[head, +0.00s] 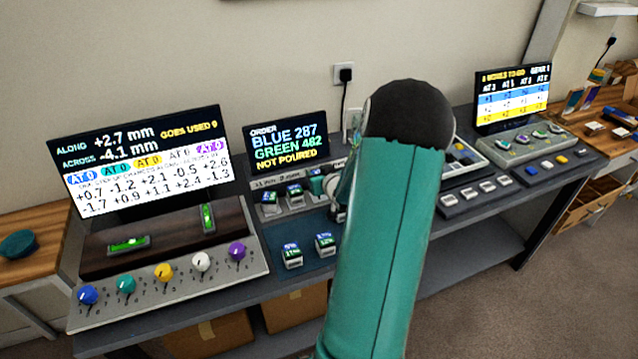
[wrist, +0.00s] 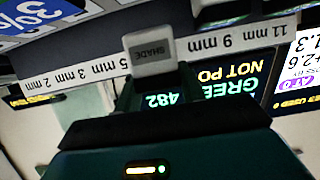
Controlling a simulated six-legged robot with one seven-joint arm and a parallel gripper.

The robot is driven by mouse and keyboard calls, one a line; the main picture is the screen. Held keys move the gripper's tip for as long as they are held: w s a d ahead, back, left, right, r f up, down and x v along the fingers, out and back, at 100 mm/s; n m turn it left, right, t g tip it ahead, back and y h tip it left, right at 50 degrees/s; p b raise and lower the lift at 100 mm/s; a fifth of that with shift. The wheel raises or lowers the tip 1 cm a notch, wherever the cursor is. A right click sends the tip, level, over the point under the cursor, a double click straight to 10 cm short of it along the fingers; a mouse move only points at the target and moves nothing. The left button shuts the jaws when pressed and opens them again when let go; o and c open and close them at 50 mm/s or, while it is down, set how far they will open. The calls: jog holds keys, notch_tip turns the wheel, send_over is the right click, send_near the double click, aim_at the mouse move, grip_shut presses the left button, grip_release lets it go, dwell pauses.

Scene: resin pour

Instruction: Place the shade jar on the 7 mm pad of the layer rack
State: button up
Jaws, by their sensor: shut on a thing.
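The shade jar (wrist: 149,52), a small pale block with a grey SHADE label, appears upside down in the wrist view. My gripper (wrist: 156,82) is shut on it. The jar overlaps the label strip of the layer rack (wrist: 232,42) between the 5 mm and 9 mm marks, where the 7 mm mark is hidden. Whether the jar touches a pad cannot be told.
Jars (head: 270,203) and (head: 295,194) stand on the rack's left part. Two more jars (head: 291,255) and (head: 325,243) stand on the dark mat in front. The order screen (head: 286,143) rises behind the rack. A knob panel (head: 165,285) lies left.

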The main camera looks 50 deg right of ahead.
jog(key=shift+w+d+f, duration=0.25)
jog(key=shift+f, duration=0.2)
jog(key=shift+w+d+f, duration=0.25)
jog(key=shift+f, duration=1.6)
jog(key=shift+f, duration=0.2)
jog(key=o, duration=1)
jog(key=shift+o, duration=0.2)
jog(key=shift+r, duration=0.1)
